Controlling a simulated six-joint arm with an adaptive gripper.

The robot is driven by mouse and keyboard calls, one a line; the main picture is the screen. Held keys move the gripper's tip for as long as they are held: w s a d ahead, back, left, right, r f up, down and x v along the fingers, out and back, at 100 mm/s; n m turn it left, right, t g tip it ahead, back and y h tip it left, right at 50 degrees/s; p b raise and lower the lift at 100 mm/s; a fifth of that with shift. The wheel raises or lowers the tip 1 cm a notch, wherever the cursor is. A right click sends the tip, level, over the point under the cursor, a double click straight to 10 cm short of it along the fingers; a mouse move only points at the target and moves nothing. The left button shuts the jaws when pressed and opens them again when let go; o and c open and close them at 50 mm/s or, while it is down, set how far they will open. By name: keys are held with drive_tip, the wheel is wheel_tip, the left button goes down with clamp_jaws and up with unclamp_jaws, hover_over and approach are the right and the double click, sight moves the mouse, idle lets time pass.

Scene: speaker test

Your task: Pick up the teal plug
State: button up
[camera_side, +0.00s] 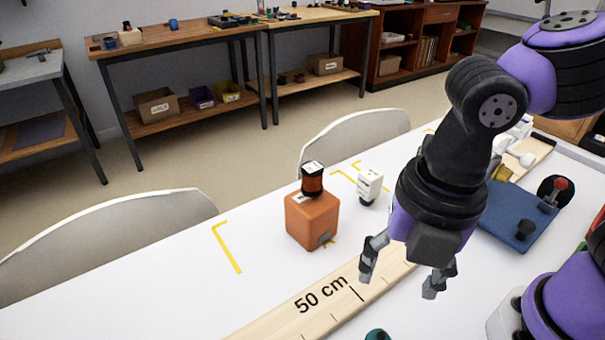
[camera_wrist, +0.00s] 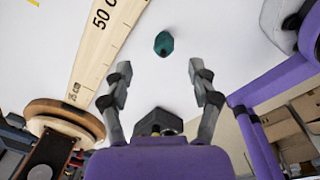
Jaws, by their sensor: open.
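The teal plug (camera_wrist: 163,44) lies on the white table in the wrist view, ahead of and between my fingertips. In the side view only its top (camera_side: 377,335) shows at the bottom edge, on the near side of the wooden ruler; the rest is cut off. My gripper (camera_side: 408,278) is open and empty, above the ruler and pointing down. Its two fingers also show in the wrist view (camera_wrist: 203,82), spread apart, with the plug beyond them and not touched.
The wooden ruler (camera_side: 318,301) marked 50 cm lies along the table. A small white box (camera_side: 369,186) stands behind. A blue board (camera_side: 512,217) with a red-knobbed part is at right.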

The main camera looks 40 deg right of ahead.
sight(380, 338)
drive_tip(key=s+a+n, duration=0.1)
drive_tip(key=n, duration=0.1)
drive_tip(key=s+a+f+n, duration=0.1)
drive_tip(key=shift+f+n+g+h, duration=0.1)
drive_tip(key=shift+n+g+h, duration=0.2)
drive_tip(key=shift+n, duration=0.1)
wheel_tip(380, 338, down, 5)
drive_tip(key=shift+r, duration=0.15)
drive_tip(key=f, duration=0.5)
drive_tip(key=shift+w+a+f, duration=0.1)
drive_tip(key=shift+w+f, duration=0.1)
drive_tip(key=shift+w, duration=0.05)
clamp_jaws()
